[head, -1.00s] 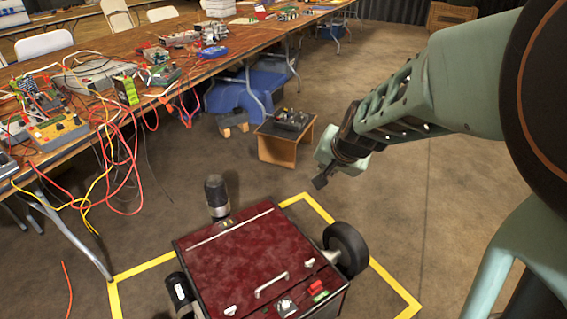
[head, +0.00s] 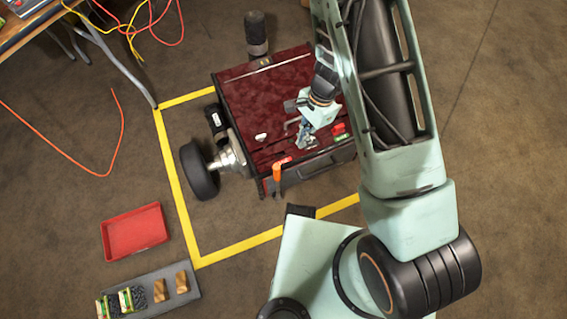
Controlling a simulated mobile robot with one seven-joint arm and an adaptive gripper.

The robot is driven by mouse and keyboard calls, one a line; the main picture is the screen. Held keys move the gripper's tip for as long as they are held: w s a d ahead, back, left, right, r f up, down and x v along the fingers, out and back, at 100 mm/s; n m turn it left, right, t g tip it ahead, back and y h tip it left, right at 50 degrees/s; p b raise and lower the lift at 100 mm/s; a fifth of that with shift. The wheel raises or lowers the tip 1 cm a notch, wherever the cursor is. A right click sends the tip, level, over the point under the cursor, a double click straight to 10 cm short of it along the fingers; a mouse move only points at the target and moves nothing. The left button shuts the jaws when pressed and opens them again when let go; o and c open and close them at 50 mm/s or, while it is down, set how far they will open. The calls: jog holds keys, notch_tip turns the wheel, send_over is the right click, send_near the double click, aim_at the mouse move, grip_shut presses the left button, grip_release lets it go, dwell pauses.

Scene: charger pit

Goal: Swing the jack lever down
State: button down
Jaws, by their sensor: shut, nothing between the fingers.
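A dark red cart (head: 255,105) sits on the floor inside a yellow taped square. A short orange-handled lever (head: 277,172) shows at its near edge, left of the middle; I take it for the jack lever. I cannot tell its exact tilt. My gripper (head: 304,136) is shut and empty over the near part of the cart's top, up and to the right of the orange handle and apart from it in the picture. It partly hides the cart's top handle and a metal fitting; I cannot tell if it touches them.
A wheel (head: 199,171) juts from the cart's left side, and a dark cylinder (head: 257,35) from its far side. A red tray (head: 135,231) and a grey tray (head: 178,302) with small parts lie at lower left. Red and green switches (head: 340,131) sit near the gripper. Floor left of the tape is mostly clear.

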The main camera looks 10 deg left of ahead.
jog(key=s+a+f+b, duration=0.4)
jog(key=f, duration=0.5)
jog(key=shift+s+a+f, duration=0.15)
jog(key=shift+s+f, duration=0.15)
dwell(0.5)
